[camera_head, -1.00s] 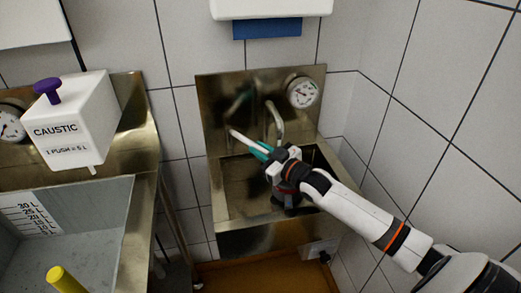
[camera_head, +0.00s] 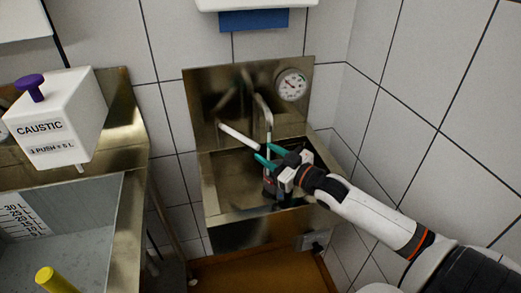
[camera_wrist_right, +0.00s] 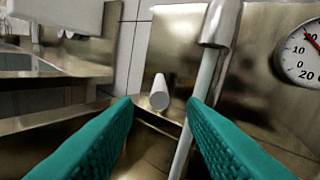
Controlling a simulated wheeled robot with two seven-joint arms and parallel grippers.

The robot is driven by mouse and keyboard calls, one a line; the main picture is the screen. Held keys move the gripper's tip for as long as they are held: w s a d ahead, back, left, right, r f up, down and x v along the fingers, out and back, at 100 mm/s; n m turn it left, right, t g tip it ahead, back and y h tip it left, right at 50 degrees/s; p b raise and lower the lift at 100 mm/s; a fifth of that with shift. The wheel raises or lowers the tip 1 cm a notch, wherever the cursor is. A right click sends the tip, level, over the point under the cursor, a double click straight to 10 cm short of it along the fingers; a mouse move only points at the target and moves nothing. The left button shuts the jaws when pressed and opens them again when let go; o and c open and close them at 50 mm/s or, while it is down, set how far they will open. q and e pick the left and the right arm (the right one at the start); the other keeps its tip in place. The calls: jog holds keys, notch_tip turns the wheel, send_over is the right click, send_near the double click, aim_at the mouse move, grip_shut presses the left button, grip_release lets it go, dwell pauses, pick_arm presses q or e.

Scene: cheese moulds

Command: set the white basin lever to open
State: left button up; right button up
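The white basin lever (camera_head: 236,134) is a rod reaching out from the steel back panel beside the tap, above the small steel basin (camera_head: 211,203). In the right wrist view its round white end (camera_wrist_right: 160,98) faces me between the fingertips. My right gripper (camera_head: 264,154), with teal fingers, is at the lever's free end, above the basin. Its fingers are apart in the right wrist view (camera_wrist_right: 160,104), with nothing gripped. I cannot tell whether a finger touches the lever. My left gripper is not in view.
The metal tap (camera_wrist_right: 221,22) stands close right of the lever, a pale stream or rod below its spout (camera_wrist_right: 203,85). A dial gauge (camera_head: 291,85) is on the back panel. A white caustic dispenser (camera_head: 65,115) and larger sink are left; a tiled wall is right.

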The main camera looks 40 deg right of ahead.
jog(key=shift+s+d, duration=0.1)
jog(key=shift+s, duration=0.2)
jog(key=shift+a, duration=0.25)
jog(key=c, duration=0.6)
jog(key=s+a+n+h+p, duration=0.1)
jog(key=a+n, duration=0.1)
jog(key=s+a+r+n+h+p, duration=0.1)
jog(key=a+n, duration=0.1)
jog(key=n, duration=0.1)
jog(key=s+a+n+h+p, duration=0.1)
jog(key=a+n, duration=0.2)
jog(key=shift+s+a+r, duration=0.1)
jog(key=shift+s+r, duration=0.05)
jog(key=shift+r, duration=0.1)
grip_shut()
jog(key=w+d+n+h+p, duration=0.1)
jog(key=w+d+n+p, duration=0.1)
jog(key=w, duration=0.8)
jog(key=shift+d+f+n+p, duration=0.35)
jog(key=shift+d+n+p, duration=0.05)
jog(key=shift+d+p, duration=0.2)
